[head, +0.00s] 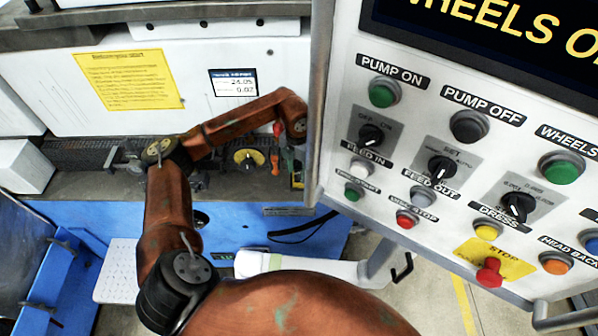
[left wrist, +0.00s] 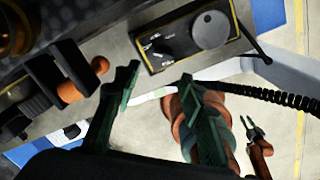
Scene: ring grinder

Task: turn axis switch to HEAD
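The axis switch (left wrist: 157,48) is a black knob on a dark box with a yellow border (left wrist: 185,42), beside a round grey handwheel (left wrist: 210,30), in the left wrist view. The small marks around the knob are too small to read. My left gripper (left wrist: 160,76) is open, its green fingers spread apart just short of the box, with nothing between them. In the head view my left arm reaches to the control panel's left edge, which partly hides the gripper and box. My right gripper (left wrist: 256,132) is small in the left wrist view, its fingers apart and empty.
The control panel (head: 408,175), with buttons, rotary switches and a red stop knob (head: 489,273), fills the right of the head view. The machine front has a yellow notice (head: 130,80) and small display (head: 233,83). A black coiled cable (left wrist: 260,95) runs right of the box.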

